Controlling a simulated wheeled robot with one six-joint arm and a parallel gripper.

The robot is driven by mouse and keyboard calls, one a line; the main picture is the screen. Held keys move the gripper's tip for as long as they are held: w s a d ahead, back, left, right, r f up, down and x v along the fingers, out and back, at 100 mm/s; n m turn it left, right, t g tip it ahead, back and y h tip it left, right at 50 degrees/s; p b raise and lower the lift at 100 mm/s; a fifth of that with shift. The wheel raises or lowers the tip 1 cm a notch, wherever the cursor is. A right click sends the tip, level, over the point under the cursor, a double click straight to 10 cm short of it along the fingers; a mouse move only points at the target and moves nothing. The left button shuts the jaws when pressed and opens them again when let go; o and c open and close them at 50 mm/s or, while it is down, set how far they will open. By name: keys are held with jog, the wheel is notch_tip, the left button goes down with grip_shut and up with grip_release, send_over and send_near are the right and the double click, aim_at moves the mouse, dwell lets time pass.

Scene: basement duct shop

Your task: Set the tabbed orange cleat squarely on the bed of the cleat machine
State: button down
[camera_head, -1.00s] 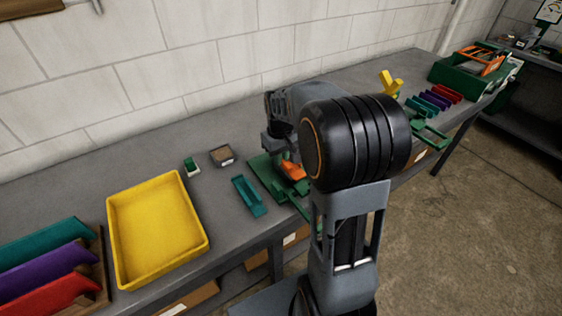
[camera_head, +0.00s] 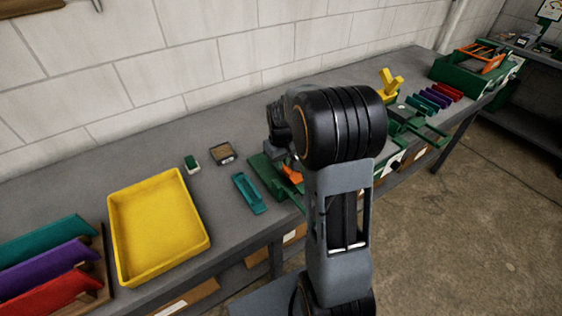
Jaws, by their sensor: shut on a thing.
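The orange cleat (camera_head: 292,175) shows only in part, low over a green bed (camera_head: 262,172) on the bench. My arm hides much of the cleat, so its tabs and whether it touches the bed cannot be seen. My gripper (camera_head: 284,160) points down at the cleat and is shut on it; its fingertips are mostly hidden. More green machine parts (camera_head: 424,136) and a yellow lever (camera_head: 390,84) show right of my arm. Whether they join the green bed behind my arm cannot be told.
A teal channel piece (camera_head: 249,193) lies just left of the green bed. A yellow tray (camera_head: 116,240), a small brown box (camera_head: 222,153) and a green-and-white block (camera_head: 192,164) are farther left. Coloured strips (camera_head: 433,98) and a green bin (camera_head: 455,76) are at right.

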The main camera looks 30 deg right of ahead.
jog(key=c, duration=1.2)
grip_release()
jog(key=shift+f, duration=0.1)
jog(key=shift+o, duration=0.2)
notch_tip(320, 180, up, 12)
jog(key=f, duration=0.1)
jog(key=s+a+t, duration=0.2)
jog(key=s+a, duration=0.2)
jog(key=s, duration=0.4)
jog(key=s+a+m+t, duration=0.1)
jog(key=s+a+t, duration=0.1)
jog(key=s+a, duration=0.3)
jog(key=shift+s+a+r, duration=0.2)
jog(key=shift+s, duration=1.35)
